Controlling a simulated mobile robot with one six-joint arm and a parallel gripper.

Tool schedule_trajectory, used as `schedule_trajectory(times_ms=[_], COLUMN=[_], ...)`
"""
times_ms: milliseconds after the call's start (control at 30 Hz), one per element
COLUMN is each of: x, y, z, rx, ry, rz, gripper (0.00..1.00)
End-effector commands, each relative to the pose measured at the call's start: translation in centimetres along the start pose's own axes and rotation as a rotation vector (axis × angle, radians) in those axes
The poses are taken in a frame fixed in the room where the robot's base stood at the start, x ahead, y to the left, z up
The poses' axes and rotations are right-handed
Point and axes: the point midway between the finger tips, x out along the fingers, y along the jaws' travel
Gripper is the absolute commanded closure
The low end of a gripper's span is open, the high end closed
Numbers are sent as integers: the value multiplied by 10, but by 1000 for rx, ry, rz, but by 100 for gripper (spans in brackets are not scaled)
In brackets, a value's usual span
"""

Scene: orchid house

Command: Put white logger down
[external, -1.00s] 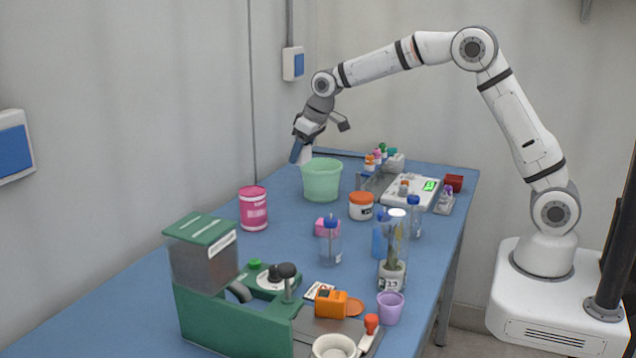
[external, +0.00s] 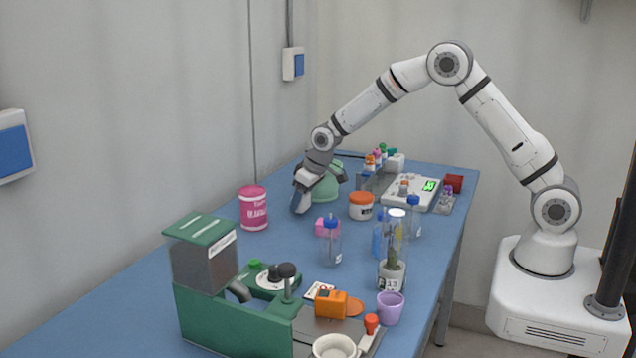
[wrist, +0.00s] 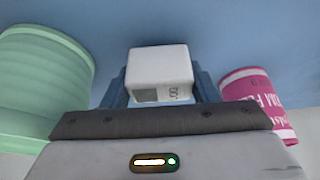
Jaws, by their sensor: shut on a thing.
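The white logger (wrist: 160,68) is a small white block with a grey display patch and dark print on one face. My gripper (wrist: 160,88) is shut on it, with a blue finger on each side. In the external view my gripper (external: 301,203) points down, low over the blue bench (external: 270,260), between the green bucket and the pink tub. The logger is mostly hidden there by the fingers. I cannot tell whether the logger touches the bench.
The green bucket (wrist: 45,85) is close on the left in the wrist view, and the pink tub (wrist: 262,100) close on the right. Bare bench lies in front.

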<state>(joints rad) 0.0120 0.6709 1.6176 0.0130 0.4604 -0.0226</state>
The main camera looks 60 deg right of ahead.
Motion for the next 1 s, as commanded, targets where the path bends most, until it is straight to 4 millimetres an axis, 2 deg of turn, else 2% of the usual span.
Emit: schedule_trajectory(times_ms=[100, 400, 433, 600, 700, 1000], x=[9, 12, 12, 11, 11, 7], y=[0, 0, 0, 0, 0, 0], z=[4, 5, 5, 5, 4, 3], rx=[0, 0, 0, 0, 0, 0], ry=[0, 1, 1, 0, 0, 1], rz=[0, 0, 0, 0, 0, 0], gripper=[70, 70, 45, 31, 24, 24])
